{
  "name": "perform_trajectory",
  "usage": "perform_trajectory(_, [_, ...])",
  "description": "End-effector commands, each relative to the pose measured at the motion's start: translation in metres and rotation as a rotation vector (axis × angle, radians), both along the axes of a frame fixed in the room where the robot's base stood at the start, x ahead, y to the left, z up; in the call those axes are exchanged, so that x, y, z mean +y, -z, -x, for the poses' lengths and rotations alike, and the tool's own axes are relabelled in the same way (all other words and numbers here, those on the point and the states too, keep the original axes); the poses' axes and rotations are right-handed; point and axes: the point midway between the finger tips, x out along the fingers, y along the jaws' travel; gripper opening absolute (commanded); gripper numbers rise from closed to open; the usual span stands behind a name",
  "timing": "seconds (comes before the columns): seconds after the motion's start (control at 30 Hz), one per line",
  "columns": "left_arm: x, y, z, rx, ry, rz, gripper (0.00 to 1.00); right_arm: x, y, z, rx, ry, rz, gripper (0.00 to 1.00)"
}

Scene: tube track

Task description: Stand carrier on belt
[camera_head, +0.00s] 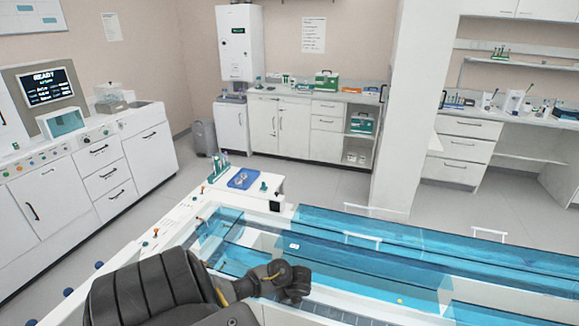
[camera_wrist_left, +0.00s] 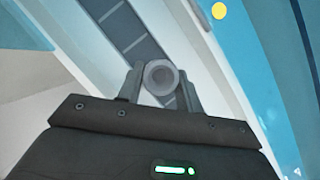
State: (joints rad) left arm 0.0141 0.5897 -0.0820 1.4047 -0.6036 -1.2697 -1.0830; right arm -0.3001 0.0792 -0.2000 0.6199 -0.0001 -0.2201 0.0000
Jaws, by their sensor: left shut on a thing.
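My left gripper (camera_head: 292,292) reaches in from the lower left, over the near side of the blue-walled track. In the left wrist view the gripper (camera_wrist_left: 162,90) is shut on a round grey carrier (camera_wrist_left: 161,74), seen end-on as a pale disc inside a ring. The dark segmented belt (camera_wrist_left: 128,28) runs beneath it between light rails, and also shows in the head view (camera_head: 335,317). I cannot tell whether the carrier touches the belt. In the head view the gripper hides the carrier. My right gripper is not in view.
Clear blue track walls (camera_head: 400,240) stand along the belt and extend right. A yellow disc (camera_wrist_left: 219,11) lies beside the belt. At the track's far left end are a blue tray (camera_head: 244,179) and a small tube rack (camera_head: 219,166). White cabinets (camera_head: 90,160) stand at left.

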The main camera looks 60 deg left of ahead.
Motion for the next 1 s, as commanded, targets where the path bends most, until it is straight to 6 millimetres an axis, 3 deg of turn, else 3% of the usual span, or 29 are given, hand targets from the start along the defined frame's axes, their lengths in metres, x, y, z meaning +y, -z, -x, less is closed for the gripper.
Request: perform_trajectory(1.0, [0.000, 0.011, 0.000, 0.000, 0.000, 0.000, 0.23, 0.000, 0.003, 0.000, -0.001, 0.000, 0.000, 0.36])
